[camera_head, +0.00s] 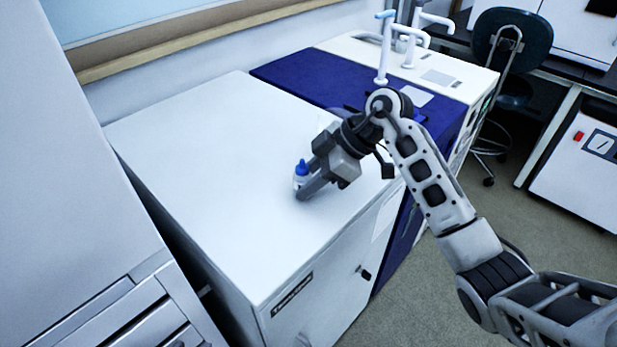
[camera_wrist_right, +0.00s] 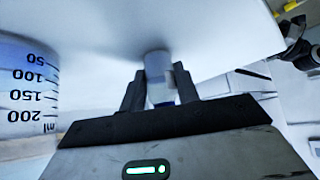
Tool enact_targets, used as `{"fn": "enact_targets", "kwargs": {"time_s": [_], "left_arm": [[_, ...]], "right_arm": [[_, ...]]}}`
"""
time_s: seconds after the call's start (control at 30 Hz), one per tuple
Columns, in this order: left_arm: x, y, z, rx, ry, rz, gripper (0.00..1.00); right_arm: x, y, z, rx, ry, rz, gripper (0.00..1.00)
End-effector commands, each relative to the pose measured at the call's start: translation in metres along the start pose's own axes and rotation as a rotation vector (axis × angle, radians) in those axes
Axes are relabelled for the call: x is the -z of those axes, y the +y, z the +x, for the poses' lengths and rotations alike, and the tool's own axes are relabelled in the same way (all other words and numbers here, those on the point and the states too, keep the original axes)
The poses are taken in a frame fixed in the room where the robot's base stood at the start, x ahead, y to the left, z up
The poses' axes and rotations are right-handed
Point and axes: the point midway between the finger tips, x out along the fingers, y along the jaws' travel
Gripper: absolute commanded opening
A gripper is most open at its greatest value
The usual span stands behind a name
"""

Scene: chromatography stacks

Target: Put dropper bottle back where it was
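The dropper bottle (camera_head: 300,181), small and white with a blue cap, is upright at the white cabinet's top. My right gripper (camera_head: 308,181) reaches it from the right, with its fingers at the bottle's sides. In the right wrist view, the bottle (camera_wrist_right: 158,75) is between the two fingers of my right gripper (camera_wrist_right: 160,88), which look closed against it. Its base is at or very near the white surface; I cannot tell whether it touches. My left gripper is out of view.
The white cabinet top (camera_head: 210,150) is mostly clear. A graduated beaker (camera_wrist_right: 28,95) stands near the gripper in the wrist view. A blue-topped bench (camera_head: 310,75) with white taps (camera_head: 385,50) adjoins behind. A tall grey unit (camera_head: 50,150) stands at left.

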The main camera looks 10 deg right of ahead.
Motion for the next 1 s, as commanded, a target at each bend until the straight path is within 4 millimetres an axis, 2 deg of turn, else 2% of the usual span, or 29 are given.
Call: {"fn": "enact_targets", "kwargs": {"time_s": [0.07,0.1,0.17,0.53,0.67,1.0], "left_arm": [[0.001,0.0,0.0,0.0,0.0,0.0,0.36],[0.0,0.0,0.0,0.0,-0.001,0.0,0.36],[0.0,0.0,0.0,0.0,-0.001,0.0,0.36],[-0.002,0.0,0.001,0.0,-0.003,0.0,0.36],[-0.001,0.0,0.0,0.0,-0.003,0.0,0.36],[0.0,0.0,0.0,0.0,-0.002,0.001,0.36]], "right_arm": [[-0.002,0.0,0.002,0.001,-0.001,0.001,0.28],[-0.002,0.0,0.002,0.0,-0.001,0.001,0.4],[-0.002,0.0,0.002,0.0,0.0,0.001,0.53],[0.001,0.0,-0.004,-0.001,-0.001,0.0,0.53],[0.0,0.001,-0.024,-0.004,-0.002,0.001,0.53],[0.0,0.001,-0.095,-0.003,-0.003,0.0,0.53]]}}
